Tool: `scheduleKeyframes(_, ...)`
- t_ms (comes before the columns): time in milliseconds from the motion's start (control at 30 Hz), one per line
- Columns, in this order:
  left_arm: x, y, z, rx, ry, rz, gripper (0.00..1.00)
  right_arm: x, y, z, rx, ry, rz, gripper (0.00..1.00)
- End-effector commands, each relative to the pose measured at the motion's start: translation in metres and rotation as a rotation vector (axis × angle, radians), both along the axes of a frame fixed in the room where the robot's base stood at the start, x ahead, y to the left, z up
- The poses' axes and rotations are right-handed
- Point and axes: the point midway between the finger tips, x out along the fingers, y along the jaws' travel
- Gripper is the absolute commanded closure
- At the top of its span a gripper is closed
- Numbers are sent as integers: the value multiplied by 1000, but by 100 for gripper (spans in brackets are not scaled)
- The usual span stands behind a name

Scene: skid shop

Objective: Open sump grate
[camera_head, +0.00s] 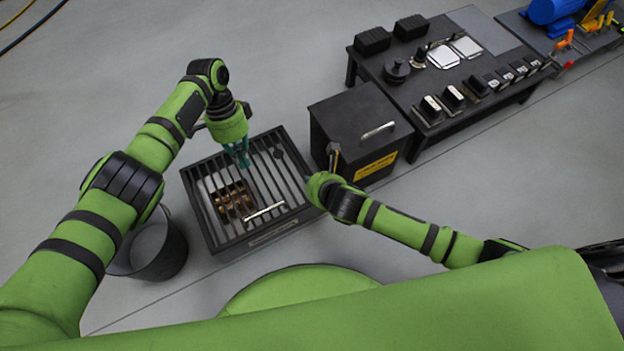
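The sump grate (222,172) is a set of dark parallel bars on top of a low black box on the floor. It lies flat over the box. A pale bar handle (265,212) sits near its front edge. Several brown, coppery pieces (235,199) show beneath the bars. My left gripper (240,160), with teal fingers, points down over the far part of the grate, away from the handle. Whether its fingers touch the bars, or how far apart they are, is unclear. My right arm bends near the grate's right edge; its gripper fingers are not visible.
A black lidded box (345,115) with a silver handle and yellow label stands right of the grate. A dark bin (152,247) stands at left. A black workbench (480,50) with parts is behind right. Floor behind the grate is clear.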

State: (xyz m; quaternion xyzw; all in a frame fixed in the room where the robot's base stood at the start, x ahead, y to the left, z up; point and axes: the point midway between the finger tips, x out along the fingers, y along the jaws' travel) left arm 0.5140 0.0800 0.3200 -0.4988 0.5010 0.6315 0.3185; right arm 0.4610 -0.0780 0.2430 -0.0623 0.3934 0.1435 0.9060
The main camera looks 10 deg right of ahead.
Motion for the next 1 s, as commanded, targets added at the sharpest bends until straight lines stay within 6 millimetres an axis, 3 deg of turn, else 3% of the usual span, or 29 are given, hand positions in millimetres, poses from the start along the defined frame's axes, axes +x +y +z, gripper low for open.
scheduleKeyframes(567, 0, 0, 0, 0, 0, 0, 100, 0, 0, 0, 0, 0, 0, 100)
scheduleKeyframes(600, 0, 0, 0, 0, 0, 0, 94, 0, 0, 0, 0, 0, 0, 100)
scheduleKeyframes(700, 0, 0, 0, 0, 0, 0, 54, 0, 0, 0, 0, 0, 0, 100)
scheduleKeyframes(1000, 0, 0, 0, 0, 0, 0, 54, 0, 0, 0, 0, 0, 0, 100)
